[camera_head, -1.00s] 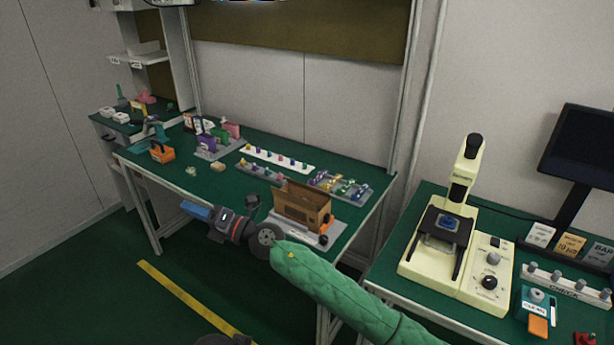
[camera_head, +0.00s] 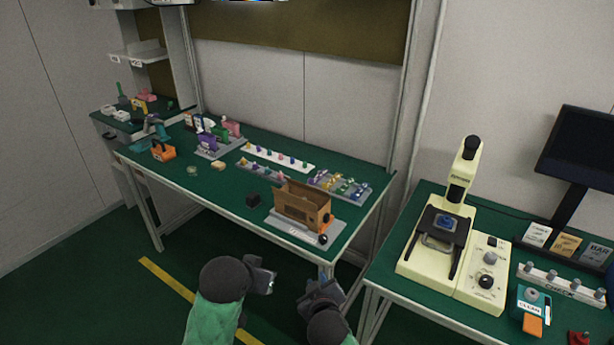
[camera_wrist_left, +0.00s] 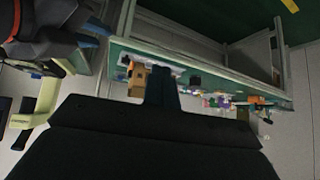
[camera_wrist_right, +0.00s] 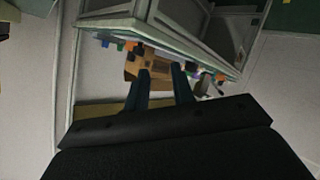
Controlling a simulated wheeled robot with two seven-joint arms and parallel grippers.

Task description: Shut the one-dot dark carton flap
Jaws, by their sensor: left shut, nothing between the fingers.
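The brown carton (camera_head: 302,208) stands on a grey plate (camera_head: 280,226) at the bench's front right. A panel stands up along its far side, and its top looks open. No dot marks can be made out. The carton also shows in the left wrist view (camera_wrist_left: 137,80) and the right wrist view (camera_wrist_right: 133,66). My left gripper (camera_head: 270,277) is shut and empty, below and in front of the bench edge. My right gripper (camera_head: 330,287) is low in front of the bench, right of the left one. Its fingers (camera_wrist_right: 163,85) are apart with nothing between them. Both are clear of the carton.
A black block (camera_head: 253,200) lies left of the carton, and a dark ball (camera_head: 323,239) is at the plate's front. Racks of small coloured parts (camera_head: 340,186) stand behind. A cream microscope (camera_head: 455,250) stands on the right bench.

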